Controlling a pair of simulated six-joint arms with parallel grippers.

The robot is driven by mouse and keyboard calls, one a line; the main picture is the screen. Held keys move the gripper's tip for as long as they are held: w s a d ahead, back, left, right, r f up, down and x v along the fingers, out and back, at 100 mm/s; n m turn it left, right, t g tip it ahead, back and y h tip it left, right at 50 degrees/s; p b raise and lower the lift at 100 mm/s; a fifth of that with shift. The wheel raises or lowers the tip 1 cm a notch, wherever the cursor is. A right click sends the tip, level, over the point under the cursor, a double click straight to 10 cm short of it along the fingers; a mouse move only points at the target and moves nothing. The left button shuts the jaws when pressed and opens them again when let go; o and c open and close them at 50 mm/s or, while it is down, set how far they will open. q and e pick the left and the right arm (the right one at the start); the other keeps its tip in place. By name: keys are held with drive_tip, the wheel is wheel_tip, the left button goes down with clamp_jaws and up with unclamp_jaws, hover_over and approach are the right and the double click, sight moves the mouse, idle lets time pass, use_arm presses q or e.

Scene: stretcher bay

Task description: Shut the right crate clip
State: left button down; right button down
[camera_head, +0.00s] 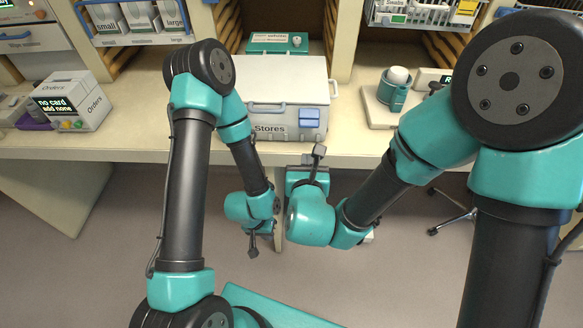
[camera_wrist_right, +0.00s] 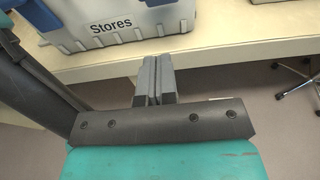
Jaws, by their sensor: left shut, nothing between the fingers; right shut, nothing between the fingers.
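A grey-white crate (camera_head: 285,78) marked Stores stands on the counter with its lid down. The right crate clip (camera_head: 309,116) is a blue tab low on its front, near the right corner; I cannot tell whether it is latched. Blue parts of the crate front show at the top of the right wrist view (camera_wrist_right: 158,3). My right gripper (camera_head: 319,152) is shut and empty at the counter's front edge, below and apart from the clip. Its fingers also show in the right wrist view (camera_wrist_right: 155,68). My left gripper (camera_head: 253,246) is shut and empty, low in front of the counter. My left arm hides part of the crate's left side.
A teal box (camera_head: 277,43) stands behind the crate. A card box (camera_head: 72,100) marked Orders is at left on the counter (camera_head: 130,125). A white tray with a teal holder (camera_head: 392,95) is to the right. The counter between the crate and that tray is clear.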

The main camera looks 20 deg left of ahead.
sight(308, 122)
drive_tip(key=w+a+r, duration=0.1)
drive_tip(key=w+a, duration=0.1)
drive_tip(key=w, duration=0.5)
drive_tip(key=shift+w+a+r, duration=0.15)
drive_tip(key=shift+w+r, duration=0.1)
drive_tip(key=shift+r, duration=0.15)
drive_tip(key=shift+r+g, duration=0.1)
drive_tip(key=shift+g, duration=0.4)
